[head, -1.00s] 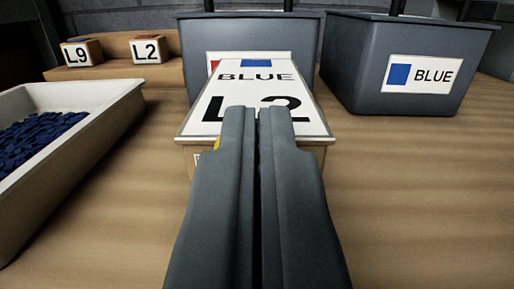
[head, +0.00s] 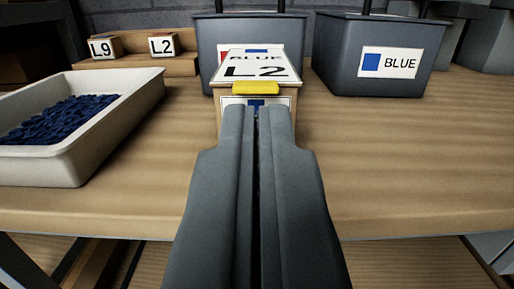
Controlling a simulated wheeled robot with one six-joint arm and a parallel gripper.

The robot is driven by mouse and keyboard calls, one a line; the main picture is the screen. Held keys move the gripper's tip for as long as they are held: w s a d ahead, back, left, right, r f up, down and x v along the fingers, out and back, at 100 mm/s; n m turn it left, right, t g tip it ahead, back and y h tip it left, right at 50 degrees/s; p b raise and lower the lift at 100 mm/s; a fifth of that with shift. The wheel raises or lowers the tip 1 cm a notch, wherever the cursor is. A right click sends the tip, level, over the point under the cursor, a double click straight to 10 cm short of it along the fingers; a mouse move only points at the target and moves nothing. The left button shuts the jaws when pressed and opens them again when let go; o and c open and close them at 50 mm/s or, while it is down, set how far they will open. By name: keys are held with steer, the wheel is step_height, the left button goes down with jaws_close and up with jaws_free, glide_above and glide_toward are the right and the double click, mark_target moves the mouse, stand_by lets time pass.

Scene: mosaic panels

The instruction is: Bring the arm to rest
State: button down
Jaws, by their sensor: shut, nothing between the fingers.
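My gripper (head: 256,112) is shut and empty, with its fingers pointing forward. In the view its tips overlap the lower front of a wooden box with a white top label (head: 258,66) reading BLUE and L2. A yellow piece (head: 256,88) sits at the box's upper front edge. The box's lower front is partly hidden behind my fingers. The picture does not clearly show the distance from my fingertips to the box.
A white tray (head: 75,165) of blue tiles (head: 62,118) lies at left on the wooden table (head: 410,165). A grey bin labelled BLUE (head: 340,80) stands at back right, another bin (head: 207,50) behind the box. Small L9 (head: 102,48) and L2 (head: 163,45) blocks stand at back left.

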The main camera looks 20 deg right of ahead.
steer(key=shift+s+a+f, duration=0.1)
steer(key=shift+s+f, duration=0.05)
steer(key=shift+s, duration=0.2)
steer(key=d+f+n+g+y, duration=0.35)
steer(key=d+g, duration=0.45)
steer(key=d, duration=1.2)
steer(key=s+d+r+t+y, duration=0.1)
steer(key=s+d+r+t, duration=0.2)
steer(key=d+r, duration=0.2)
steer(key=s+d+r+t+y, duration=0.2)
steer(key=s+d+r+t, duration=0.2)
steer(key=r, duration=0.8)
steer(key=shift+d, duration=0.85)
steer(key=shift+n, duration=0.25)
